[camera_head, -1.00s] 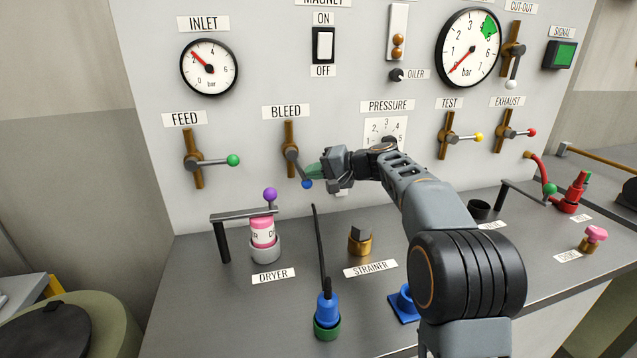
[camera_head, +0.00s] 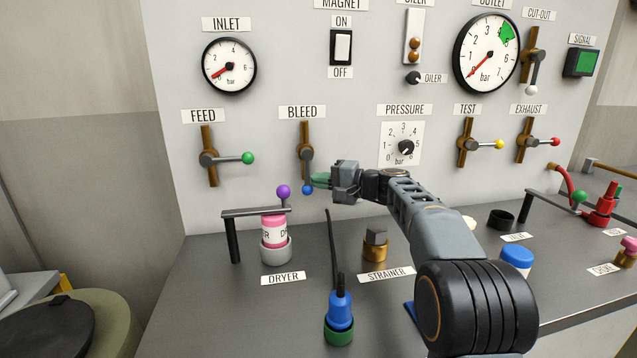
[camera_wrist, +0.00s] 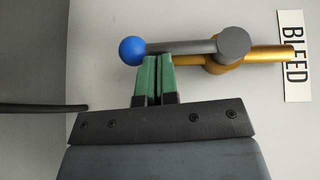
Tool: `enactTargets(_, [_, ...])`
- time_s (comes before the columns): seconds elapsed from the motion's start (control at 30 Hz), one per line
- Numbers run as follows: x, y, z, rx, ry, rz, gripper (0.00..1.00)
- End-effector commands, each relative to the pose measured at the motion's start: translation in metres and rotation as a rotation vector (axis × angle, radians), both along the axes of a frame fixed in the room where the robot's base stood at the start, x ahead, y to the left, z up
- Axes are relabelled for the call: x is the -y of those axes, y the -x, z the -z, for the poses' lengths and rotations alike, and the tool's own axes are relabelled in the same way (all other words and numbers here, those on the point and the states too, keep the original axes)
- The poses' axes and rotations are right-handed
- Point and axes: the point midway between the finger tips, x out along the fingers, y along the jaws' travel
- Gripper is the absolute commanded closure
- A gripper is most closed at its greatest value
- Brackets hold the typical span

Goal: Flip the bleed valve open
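The bleed valve is a brown vertical pipe (camera_head: 304,134) under the BLEED label, with a dark grey lever (camera_head: 307,172) ending in a blue ball (camera_head: 307,190). The lever points straight down, in line with the pipe. In the wrist view the lever (camera_wrist: 190,47) also lies nearly parallel to the brass pipe (camera_wrist: 270,54), its blue ball (camera_wrist: 132,50) at the left. My gripper (camera_head: 317,180) is just right of the lever's lower part. Its green fingertips (camera_wrist: 157,62) are together with nothing seen between them, touching or very close to the lever near the ball.
The feed valve (camera_head: 209,160) is to the left, its lever pointing right with a green ball. The pressure dial (camera_head: 405,147) is to the right. Below stand the dryer (camera_head: 275,246) with its purple-knobbed bar, a thin black rod (camera_head: 330,240) and the strainer (camera_head: 376,251).

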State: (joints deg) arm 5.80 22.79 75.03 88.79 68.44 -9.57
Motion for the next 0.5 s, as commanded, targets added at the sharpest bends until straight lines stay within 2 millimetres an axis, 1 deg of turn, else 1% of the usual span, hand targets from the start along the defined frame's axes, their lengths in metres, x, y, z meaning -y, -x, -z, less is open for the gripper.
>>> enactTargets(0.37, [-0.0006,-0.0002,0.0013,-0.002,0.001,-0.003,1.0])
enactTargets(0.5, [0.008,-0.0026,0.0005,-0.002,0.001,-0.003,1.0])
